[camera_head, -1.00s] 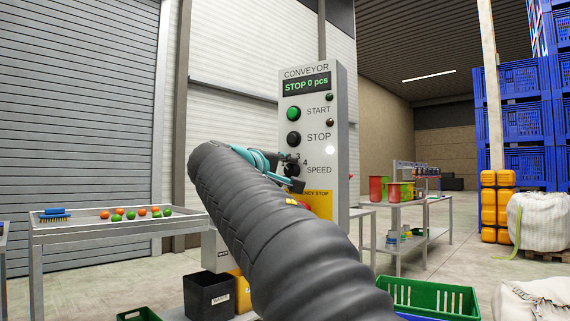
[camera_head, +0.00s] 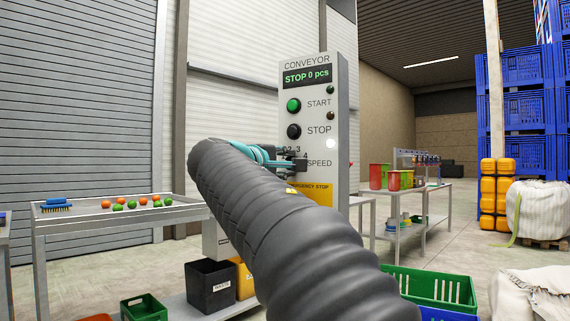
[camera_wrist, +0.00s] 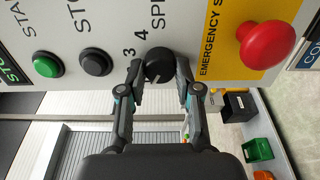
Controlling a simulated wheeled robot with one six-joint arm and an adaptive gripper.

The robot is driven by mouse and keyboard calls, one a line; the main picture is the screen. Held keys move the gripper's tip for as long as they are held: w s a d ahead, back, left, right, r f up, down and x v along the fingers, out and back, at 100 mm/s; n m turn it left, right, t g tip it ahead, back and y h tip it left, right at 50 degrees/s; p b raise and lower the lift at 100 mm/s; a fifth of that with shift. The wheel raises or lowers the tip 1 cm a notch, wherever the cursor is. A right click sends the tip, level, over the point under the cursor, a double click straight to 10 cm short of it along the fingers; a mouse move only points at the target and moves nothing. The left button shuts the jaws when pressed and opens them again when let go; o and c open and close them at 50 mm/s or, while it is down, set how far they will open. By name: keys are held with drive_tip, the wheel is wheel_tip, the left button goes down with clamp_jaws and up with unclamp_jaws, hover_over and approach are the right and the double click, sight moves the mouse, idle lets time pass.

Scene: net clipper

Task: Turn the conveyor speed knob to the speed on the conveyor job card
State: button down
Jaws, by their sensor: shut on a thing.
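The conveyor panel (camera_head: 342,130) is an upright grey box; its display (camera_head: 307,76) reads "STOP 0 pcs". The black speed knob (camera_wrist: 159,66) shows in the wrist view, with a light pointer line and the numbers 3 and 4 visible beside it. My gripper (camera_wrist: 160,88) has one finger on each side of the knob and is shut on it. In the head view my gripper (camera_head: 287,160) is at the SPEED label, and my arm hides the knob. I cannot read the exact setting. The job card is not identifiable in either view.
A green START button (camera_wrist: 47,64) and a black STOP button (camera_wrist: 95,62) sit beside the knob. A red emergency stop (camera_wrist: 267,44) on a yellow plate is on the other side. A table with balls (camera_head: 118,214) stands left; a shelf with cups (camera_head: 405,196) stands right.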

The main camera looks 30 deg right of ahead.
drive_tip(key=c, duration=0.8)
unclamp_jaws()
drive_tip(key=v, duration=1.2)
